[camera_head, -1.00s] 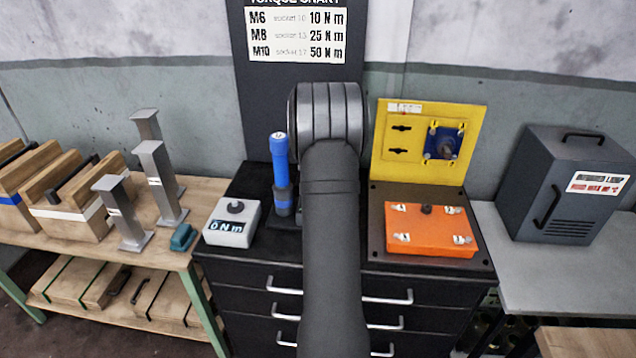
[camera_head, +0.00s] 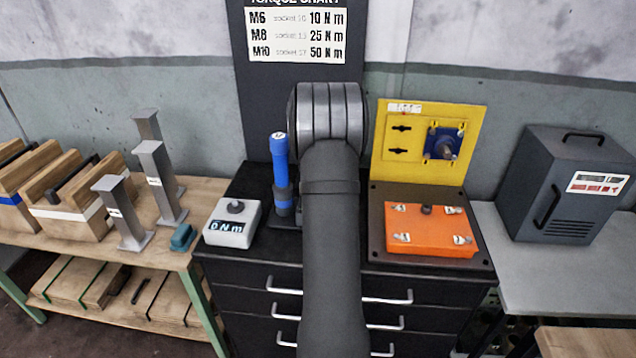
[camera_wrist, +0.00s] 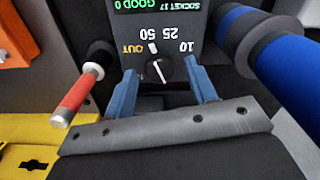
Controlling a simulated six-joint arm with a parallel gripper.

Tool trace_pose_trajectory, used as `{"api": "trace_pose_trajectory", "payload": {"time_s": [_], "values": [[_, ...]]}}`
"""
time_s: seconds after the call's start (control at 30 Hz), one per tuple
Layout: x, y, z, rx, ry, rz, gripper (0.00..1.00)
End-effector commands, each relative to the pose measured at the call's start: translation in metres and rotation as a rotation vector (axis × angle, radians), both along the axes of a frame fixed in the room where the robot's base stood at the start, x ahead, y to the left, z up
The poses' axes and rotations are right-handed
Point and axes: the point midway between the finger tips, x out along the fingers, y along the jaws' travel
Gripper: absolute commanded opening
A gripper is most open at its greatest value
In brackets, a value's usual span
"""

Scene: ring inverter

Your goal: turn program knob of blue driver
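The program knob (camera_wrist: 159,69) is a round black knob with a white line, on the grey face of a controller (camera_wrist: 203,41). Upside-down marks 10, 25, 50 and OUT lie around it. A lit display (camera_wrist: 162,5) shows green text. My gripper (camera_wrist: 160,66) is open, with one blue-grey finger on each side of the knob and visible gaps to it. I cannot tell whether the fingertips reach its depth. The blue driver (camera_head: 281,165) stands upright left of my arm; a large blue cylinder (camera_wrist: 285,60) fills the wrist view's right side. In the head view my arm hides the knob and gripper.
A red-handled tool (camera_wrist: 78,95) is close left of my gripper in the wrist view. A grey torque readout (camera_head: 232,222) sits left of the driver. A yellow panel (camera_head: 400,170) and orange box (camera_head: 430,230) stand right of my arm.

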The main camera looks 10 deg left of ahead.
Motion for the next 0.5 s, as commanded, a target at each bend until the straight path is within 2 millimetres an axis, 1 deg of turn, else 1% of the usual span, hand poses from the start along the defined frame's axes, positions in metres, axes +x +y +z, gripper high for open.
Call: {"api": "trace_pose_trajectory", "payload": {"time_s": [0.17, 0.27, 0.37, 0.47, 0.5], "values": [[0.000, 0.000, 0.000, 0.000, 0.001, 0.000, 0.52], [0.000, 0.000, 0.004, 0.000, 0.000, 0.000, 0.52], [0.001, 0.000, 0.017, 0.000, -0.002, 0.000, 0.52], [0.001, 0.000, 0.037, 0.001, -0.004, 0.000, 0.52], [0.001, 0.000, 0.047, 0.001, -0.004, 0.000, 0.52]]}}
